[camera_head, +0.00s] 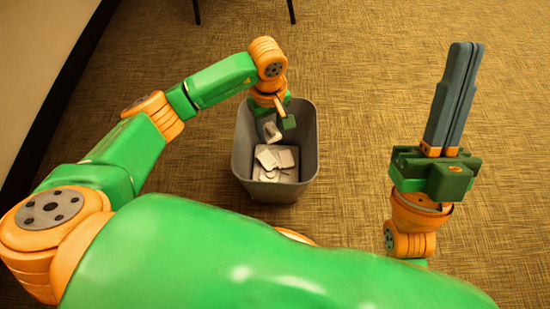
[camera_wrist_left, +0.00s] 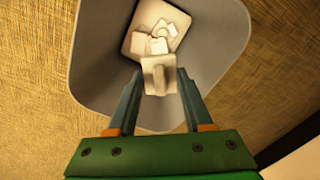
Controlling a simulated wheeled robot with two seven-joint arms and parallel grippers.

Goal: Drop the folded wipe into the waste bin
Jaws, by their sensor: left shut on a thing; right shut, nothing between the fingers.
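The grey waste bin (camera_head: 309,150) stands on the floor near the middle of the head view. In the left wrist view its wall (camera_wrist_left: 92,50) surrounds the view below the gripper. My left gripper (camera_head: 273,127) is over the bin opening, pointing down, shut on the folded wipe (camera_head: 272,132). The white wipe also shows between the fingertips in the left wrist view (camera_wrist_left: 158,77). My right gripper (camera_head: 467,46) is shut and empty, well to the right of the bin.
Several white pieces (camera_head: 279,158) lie inside the bin. Patterned carpet (camera_head: 365,75) around the bin is clear. Dark thin legs (camera_head: 291,10) show at the top edge, and a pale wall (camera_head: 40,50) stands at the upper left.

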